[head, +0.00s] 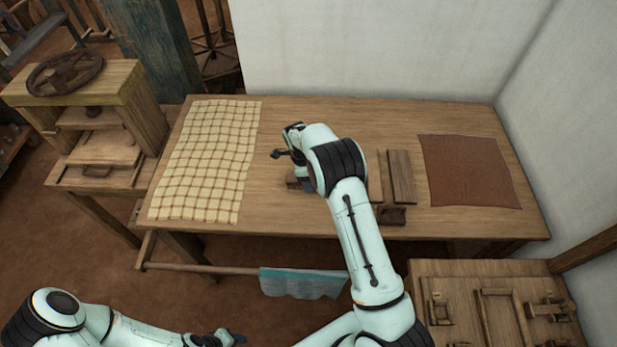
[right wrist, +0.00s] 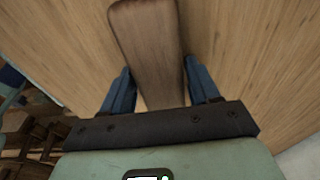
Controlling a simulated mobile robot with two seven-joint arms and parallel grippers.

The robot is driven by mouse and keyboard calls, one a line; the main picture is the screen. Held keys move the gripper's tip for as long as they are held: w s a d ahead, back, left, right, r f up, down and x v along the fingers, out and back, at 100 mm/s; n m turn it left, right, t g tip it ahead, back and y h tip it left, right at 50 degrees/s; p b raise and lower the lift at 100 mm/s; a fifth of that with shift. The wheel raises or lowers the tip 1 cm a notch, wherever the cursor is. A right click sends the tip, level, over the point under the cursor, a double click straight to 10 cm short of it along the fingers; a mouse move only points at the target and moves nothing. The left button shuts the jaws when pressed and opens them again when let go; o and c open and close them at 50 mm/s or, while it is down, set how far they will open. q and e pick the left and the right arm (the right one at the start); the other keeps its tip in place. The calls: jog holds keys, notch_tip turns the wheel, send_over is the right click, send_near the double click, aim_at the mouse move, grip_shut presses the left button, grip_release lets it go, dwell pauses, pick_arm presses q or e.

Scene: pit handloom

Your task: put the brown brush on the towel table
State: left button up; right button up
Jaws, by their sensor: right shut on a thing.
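The brown brush (right wrist: 148,45), a smooth brown wooden piece in the right wrist view, lies between the two blue fingers of my right gripper (right wrist: 158,70), which is shut on it. The bristles cannot be made out. In the head view a small brown part (head: 293,181) shows beside my right wrist, over the towel table (head: 290,222); the wrist hides most of the gripper. Whether the brush touches the tabletop cannot be told. A teal towel (head: 303,283) hangs on the table's front rail. My left gripper (head: 228,338) is low at the bottom edge, away from the table, its opening unclear.
A checked cloth (head: 207,160) covers the table's left part and a red-brown cloth (head: 470,170) its right. Wooden boards (head: 402,177) and a small brown block (head: 392,215) lie right of my arm. A wooden press (head: 95,125) stands left; a tool bench (head: 480,268) stands front right.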

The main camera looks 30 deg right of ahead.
jog(key=o, duration=1.1)
jog(key=r, duration=0.4)
jog(key=a+r, duration=0.1)
jog(key=r, duration=0.3)
jog(key=w+r, duration=0.1)
jog(key=r, duration=0.3)
jog(key=shift+a, duration=0.25)
